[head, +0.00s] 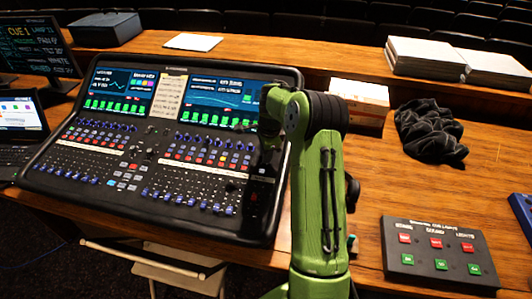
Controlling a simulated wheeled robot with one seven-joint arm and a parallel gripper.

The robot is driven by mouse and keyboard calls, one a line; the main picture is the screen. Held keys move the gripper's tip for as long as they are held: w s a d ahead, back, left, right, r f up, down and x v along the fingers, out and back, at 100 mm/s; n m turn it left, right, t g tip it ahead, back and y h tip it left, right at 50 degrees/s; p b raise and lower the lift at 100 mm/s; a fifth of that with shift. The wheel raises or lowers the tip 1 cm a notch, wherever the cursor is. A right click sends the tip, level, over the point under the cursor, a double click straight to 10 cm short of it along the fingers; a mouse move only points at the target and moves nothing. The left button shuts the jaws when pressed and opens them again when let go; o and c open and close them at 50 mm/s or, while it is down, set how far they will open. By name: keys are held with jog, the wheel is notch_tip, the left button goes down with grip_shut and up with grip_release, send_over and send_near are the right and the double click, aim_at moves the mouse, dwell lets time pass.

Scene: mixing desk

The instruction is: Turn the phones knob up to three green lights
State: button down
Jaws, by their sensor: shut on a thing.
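The black mixing desk (160,140) stands on the wooden table with two lit screens, rows of blue knobs and faders. My green arm reaches over its right side. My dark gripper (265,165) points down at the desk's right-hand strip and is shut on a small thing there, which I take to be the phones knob. The knob itself is hidden by the gripper and blends into the black panel. A tiny red spot shows on the strip just below the gripper. I cannot make out the phones lights or how many are green.
A grey button box (438,252) with red and green buttons sits at the front right. A black cloth (431,130) lies behind it, near a white box (358,101). Paper stacks (425,57) are on the back ledge. A laptop (20,120) is at the left.

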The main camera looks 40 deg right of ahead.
jog(key=c, duration=1)
grip_release()
jog(key=r, duration=0.5)
jog(key=s+r+p, duration=0.1)
jog(key=r, duration=0.4)
jog(key=s+r+p, duration=0.1)
jog(key=r, duration=0.4)
jog(key=shift+s+r, duration=0.1)
jog(key=shift+r, duration=0.25)
jog(key=s+a+r+n+t+h, duration=0.1)
jog(key=s+a+r+n, duration=0.4)
jog(key=a, duration=0.2)
jog(key=s+a+r+n+t+h, duration=0.1)
jog(key=s+a+r+n, duration=0.4)
jog(key=a, duration=0.3)
jog(key=s+a+f+n, duration=0.1)
jog(key=s+a+n, duration=0.1)
jog(key=s+n, duration=0.2)
jog(key=s+a+f+n+t+y, duration=0.1)
jog(key=s+a+f+n, duration=0.1)
jog(key=s, duration=0.4)
jog(key=s+a+f+n+t+y, duration=0.1)
jog(key=s+a+n, duration=0.3)
jog(key=s+n, duration=0.2)
jog(key=shift+s+f, duration=0.1)
jog(key=shift+f, duration=0.25)
